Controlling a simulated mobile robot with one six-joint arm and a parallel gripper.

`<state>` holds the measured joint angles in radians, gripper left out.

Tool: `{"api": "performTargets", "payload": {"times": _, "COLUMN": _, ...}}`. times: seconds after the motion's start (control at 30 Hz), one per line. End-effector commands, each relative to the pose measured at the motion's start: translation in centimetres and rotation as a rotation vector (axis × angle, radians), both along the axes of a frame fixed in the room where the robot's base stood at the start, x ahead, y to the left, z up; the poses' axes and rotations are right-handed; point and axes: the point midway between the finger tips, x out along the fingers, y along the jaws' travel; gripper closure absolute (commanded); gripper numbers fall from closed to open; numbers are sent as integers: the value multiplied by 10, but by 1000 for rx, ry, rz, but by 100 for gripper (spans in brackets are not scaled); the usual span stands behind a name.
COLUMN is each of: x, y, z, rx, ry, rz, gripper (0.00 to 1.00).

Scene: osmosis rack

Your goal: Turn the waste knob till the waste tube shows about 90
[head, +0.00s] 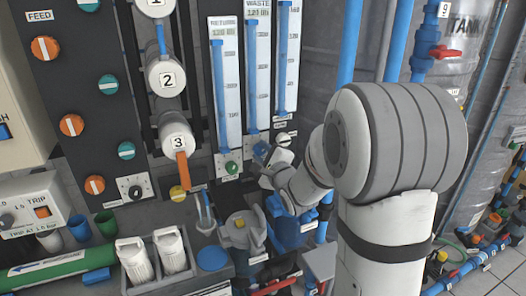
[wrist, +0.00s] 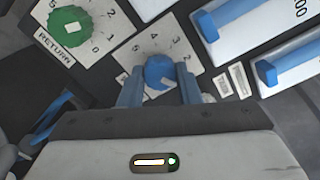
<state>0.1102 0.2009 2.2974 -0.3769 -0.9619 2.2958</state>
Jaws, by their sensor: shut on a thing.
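The blue waste knob (wrist: 158,71) sits on a white dial plate with numbers around it in the wrist view. My gripper (wrist: 159,88) is shut on it, with one blue finger on each side. In the head view the waste tube (head: 251,85) is the middle of three upright gauges, under the word WASTE. A blue column runs up most of its length, but its exact reading is too small to tell. My gripper (head: 264,155) is at the knob just below this tube, and my wrist partly hides the knob.
A green RETURN knob (wrist: 82,28) is close beside the waste knob. It also shows in the head view (head: 231,168). An orange-handled valve (head: 182,165) is to the left. Pipes and a grey-capped housing (head: 243,232) are below my gripper.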

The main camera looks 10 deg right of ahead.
Motion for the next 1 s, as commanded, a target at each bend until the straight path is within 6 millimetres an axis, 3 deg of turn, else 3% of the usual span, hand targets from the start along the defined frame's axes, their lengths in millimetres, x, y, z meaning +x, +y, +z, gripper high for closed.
{"api": "performTargets", "payload": {"times": 0.73, "x": 0, "y": 0, "z": 0, "rx": 85, "ry": 16, "rz": 0, "gripper": 92}}
{"api": "performTargets", "payload": {"times": 0.77, "x": 0, "y": 0, "z": 0, "rx": 85, "ry": 16, "rz": 0, "gripper": 68}}
{"api": "performTargets", "payload": {"times": 1.0, "x": 0, "y": 0, "z": 0, "rx": 85, "ry": 16, "rz": 0, "gripper": 48}}
